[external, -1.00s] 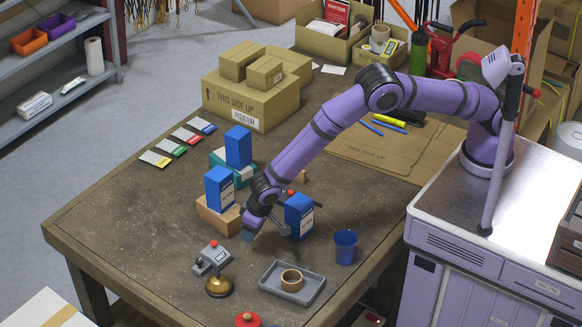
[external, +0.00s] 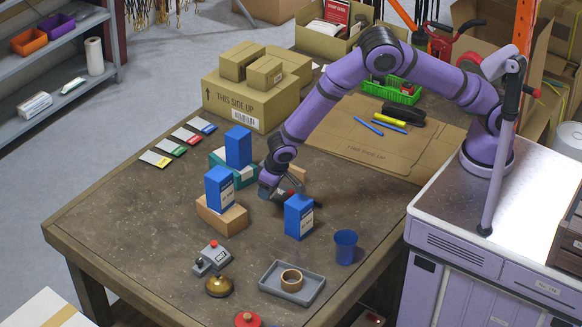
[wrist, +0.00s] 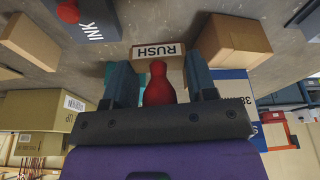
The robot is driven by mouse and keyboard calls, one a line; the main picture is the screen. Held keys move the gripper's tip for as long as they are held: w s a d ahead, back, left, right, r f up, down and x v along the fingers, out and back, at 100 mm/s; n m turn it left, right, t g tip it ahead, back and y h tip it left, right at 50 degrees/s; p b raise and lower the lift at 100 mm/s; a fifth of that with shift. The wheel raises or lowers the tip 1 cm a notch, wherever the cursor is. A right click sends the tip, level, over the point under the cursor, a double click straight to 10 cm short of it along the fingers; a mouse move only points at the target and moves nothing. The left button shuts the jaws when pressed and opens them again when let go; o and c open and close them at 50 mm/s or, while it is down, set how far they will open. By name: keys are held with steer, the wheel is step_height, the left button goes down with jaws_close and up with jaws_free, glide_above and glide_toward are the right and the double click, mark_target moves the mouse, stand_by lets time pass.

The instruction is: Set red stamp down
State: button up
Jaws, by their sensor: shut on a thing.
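My gripper (external: 264,192) hangs low over the middle of the table, between the blue boxes. In the wrist view its teal fingers (wrist: 161,85) stand on either side of the red handle of the red stamp (wrist: 158,84). The gripper is shut on that handle. The stamp's block, with a white label reading RUSH, shows just past the fingertips. The stamp is too small to make out clearly in the external view, and I cannot tell whether its base touches the table.
One blue box (external: 299,216) stands right of my gripper; another (external: 219,188) stands on a brown box (external: 222,217) at left. A third (external: 238,147) stands behind. A blue cup (external: 345,247) and grey tray (external: 275,289) are nearer the front. Open table lies at front left.

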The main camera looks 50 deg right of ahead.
steer(key=d, duration=1.7)
glide_above(333, 173)
steer(key=shift+m, duration=0.3)
steer(key=shift+s+a+f, duration=0.1)
steer(key=shift+s+f, duration=0.05)
steer(key=shift+f, duration=1.2)
steer(key=shift+s+d+f, duration=0.1)
steer(key=shift+s+f, duration=0.1)
steer(key=shift+f, duration=1.2)
steer(key=shift+s+a+f, duration=0.1)
steer(key=shift+s+f, duration=0.05)
steer(key=shift+f, duration=1.2)
steer(key=o, duration=0.9)
steer(key=shift+f, duration=0.15)
steer(key=v, duration=1.2)
steer(key=shift+w+r, duration=0.1)
steer(key=shift+r, duration=0.2)
